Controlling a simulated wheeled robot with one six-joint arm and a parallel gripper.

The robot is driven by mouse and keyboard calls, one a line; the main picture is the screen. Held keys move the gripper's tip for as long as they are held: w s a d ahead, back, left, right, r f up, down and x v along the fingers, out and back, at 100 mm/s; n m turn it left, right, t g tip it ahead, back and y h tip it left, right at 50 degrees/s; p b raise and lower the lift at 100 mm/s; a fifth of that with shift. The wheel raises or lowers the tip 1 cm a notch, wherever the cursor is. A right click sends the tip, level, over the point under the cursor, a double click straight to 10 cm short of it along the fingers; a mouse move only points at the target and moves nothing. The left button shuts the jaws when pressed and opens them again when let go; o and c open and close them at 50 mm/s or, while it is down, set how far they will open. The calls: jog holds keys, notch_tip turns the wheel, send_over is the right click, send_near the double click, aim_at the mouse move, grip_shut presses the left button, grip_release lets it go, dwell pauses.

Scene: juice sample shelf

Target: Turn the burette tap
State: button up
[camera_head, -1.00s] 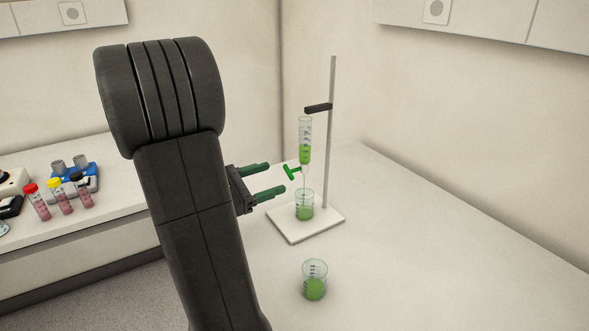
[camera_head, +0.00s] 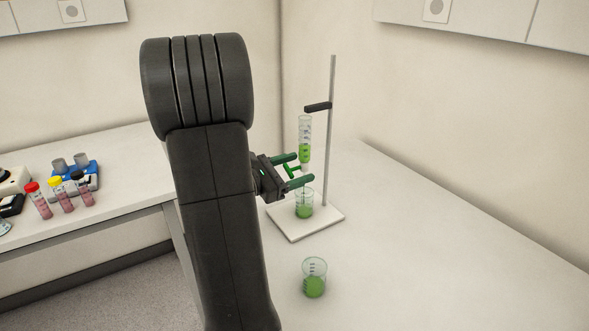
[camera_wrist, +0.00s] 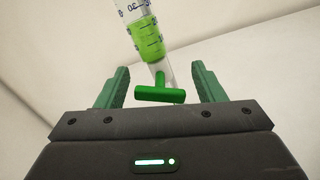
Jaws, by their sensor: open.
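The burette (camera_head: 304,140) stands upright on its stand, part filled with green liquid. It also shows in the wrist view (camera_wrist: 149,42). Its green T-shaped tap (camera_head: 292,169) sits below the scale. In the wrist view the tap handle (camera_wrist: 159,95) lies crosswise between my fingers, with space on both sides. My gripper (camera_head: 294,170) is open, with its green fingers around the tap; it also shows in the wrist view (camera_wrist: 160,84). I see no finger touching the handle. A beaker (camera_head: 304,207) with green liquid stands under the burette.
The white stand base (camera_head: 318,222) carries a metal rod (camera_head: 331,140) with a dark clamp (camera_head: 318,107). A second beaker (camera_head: 314,284) of green liquid stands nearer on the bench. Capped tubes (camera_head: 62,195) and a blue rack (camera_head: 78,175) are on the left bench.

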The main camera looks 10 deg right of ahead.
jog(key=c, duration=1)
jog(key=shift+o, duration=0.2)
jog(key=n+p, duration=0.2)
jog(key=shift+r+p, duration=0.25)
jog(key=shift+p, duration=0.15)
jog(key=shift+n+p, duration=0.8)
jog(key=shift+n, duration=0.4)
jog(key=shift+f+n, duration=0.25)
jog(key=shift+n, duration=0.25)
jog(key=o, duration=1)
jog(key=shift+c, duration=0.2)
jog(key=b+v, duration=0.1)
jog(key=v, duration=1.3)
